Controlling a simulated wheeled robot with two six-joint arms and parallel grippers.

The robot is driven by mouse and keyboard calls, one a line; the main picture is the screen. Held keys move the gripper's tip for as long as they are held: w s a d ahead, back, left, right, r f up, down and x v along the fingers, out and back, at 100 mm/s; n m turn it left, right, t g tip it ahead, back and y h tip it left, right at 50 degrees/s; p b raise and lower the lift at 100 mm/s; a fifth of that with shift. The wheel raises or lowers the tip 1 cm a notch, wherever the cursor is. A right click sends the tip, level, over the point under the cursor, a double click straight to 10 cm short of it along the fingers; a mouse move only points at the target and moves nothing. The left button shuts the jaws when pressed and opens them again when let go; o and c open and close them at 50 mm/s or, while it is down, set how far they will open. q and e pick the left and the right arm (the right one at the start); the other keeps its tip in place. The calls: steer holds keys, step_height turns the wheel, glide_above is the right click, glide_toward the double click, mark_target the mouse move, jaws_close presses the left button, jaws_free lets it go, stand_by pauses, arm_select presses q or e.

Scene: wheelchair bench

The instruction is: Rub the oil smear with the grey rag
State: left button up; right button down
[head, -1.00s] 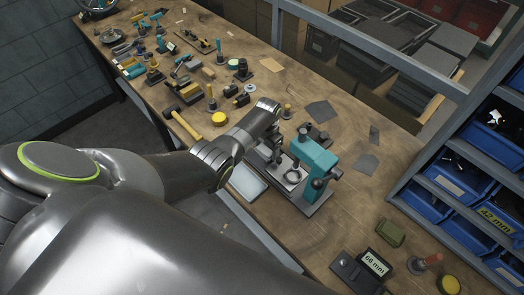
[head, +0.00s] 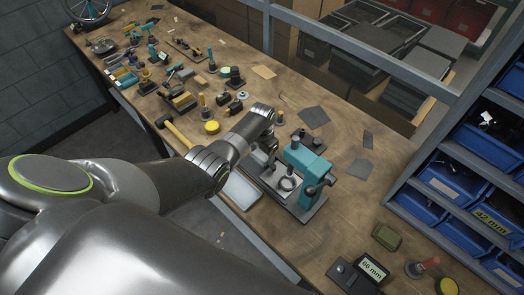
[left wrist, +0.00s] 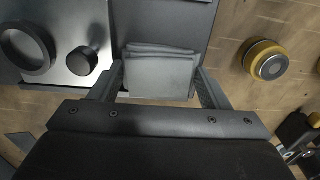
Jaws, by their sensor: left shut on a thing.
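The grey rag (left wrist: 160,76) is a folded, layered pad between the fingers of my left gripper (left wrist: 158,84) in the left wrist view. The left gripper is shut on it. In the head view the left gripper (head: 267,156) points down beside the teal press (head: 303,160), on its left; my wrist partly hides it, and the rag cannot be made out there. In the wrist view the rag is over or beside a dark grey plate (left wrist: 172,12); contact cannot be told. I cannot make out the oil smear. My right gripper is not in view.
A pale tray (head: 241,190) lies at the bench's near edge. A yellow round piece (head: 212,127) and a yellow-handled mallet (head: 177,133) are to the left. Flat grey sheets (head: 314,117) lie behind the press. Blue bins (head: 455,181) stand at the right. Bare wood (head: 345,215) shows right of the press.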

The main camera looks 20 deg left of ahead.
arm_select(q)
steer(key=shift+s+d, duration=0.1)
steer(key=shift+d, duration=0.3)
steer(key=shift+a, duration=0.15)
